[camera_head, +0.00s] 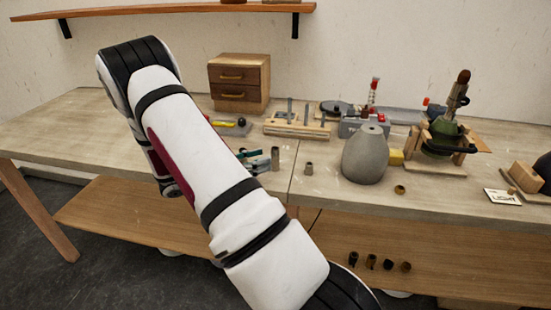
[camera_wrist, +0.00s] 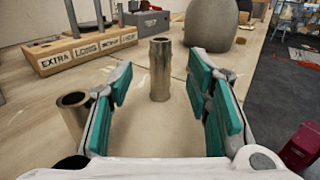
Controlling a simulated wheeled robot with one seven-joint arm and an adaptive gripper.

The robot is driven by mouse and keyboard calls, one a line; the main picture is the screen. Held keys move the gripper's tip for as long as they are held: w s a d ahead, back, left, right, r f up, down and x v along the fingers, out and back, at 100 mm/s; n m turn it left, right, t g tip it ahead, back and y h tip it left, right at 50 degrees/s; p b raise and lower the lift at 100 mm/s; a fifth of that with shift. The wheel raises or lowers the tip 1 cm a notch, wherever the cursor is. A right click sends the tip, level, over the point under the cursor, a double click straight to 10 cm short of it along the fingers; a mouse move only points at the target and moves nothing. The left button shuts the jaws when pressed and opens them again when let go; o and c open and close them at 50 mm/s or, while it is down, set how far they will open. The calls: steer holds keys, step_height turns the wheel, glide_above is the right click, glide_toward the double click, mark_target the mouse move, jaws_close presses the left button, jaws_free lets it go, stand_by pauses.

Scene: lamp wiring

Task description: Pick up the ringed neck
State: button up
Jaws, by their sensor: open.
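A short metal tube with a ringed top, which looks like the ringed neck (camera_wrist: 160,72), stands upright in the wrist view, centred beyond the opening of my gripper (camera_wrist: 161,84). In the head view this neck (camera_head: 308,168) stands on the table left of the grey vase-like body. My gripper (camera_head: 250,158) is low over the table, partly hidden by my arm. Its teal-padded fingers are open and empty, one on each side of the neck's line. I cannot tell whether the neck's base is between the fingertips.
Another tube (camera_wrist: 72,114) stands beside the left finger. A labelled wooden rack (camera_wrist: 85,52) with rods lies behind it. The grey body (camera_head: 366,156) stands to the right, with a small ring (camera_head: 400,189) in front of it. The near table edge is bare.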

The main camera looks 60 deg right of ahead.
mark_target(275, 156)
steer(key=shift+f+p+x, duration=0.1)
steer(key=shift+p+x, duration=0.05)
steer(key=shift+x, duration=1.25)
steer(key=shift+f+p+x, duration=0.15)
steer(key=shift+x, duration=1.2)
jaws_close()
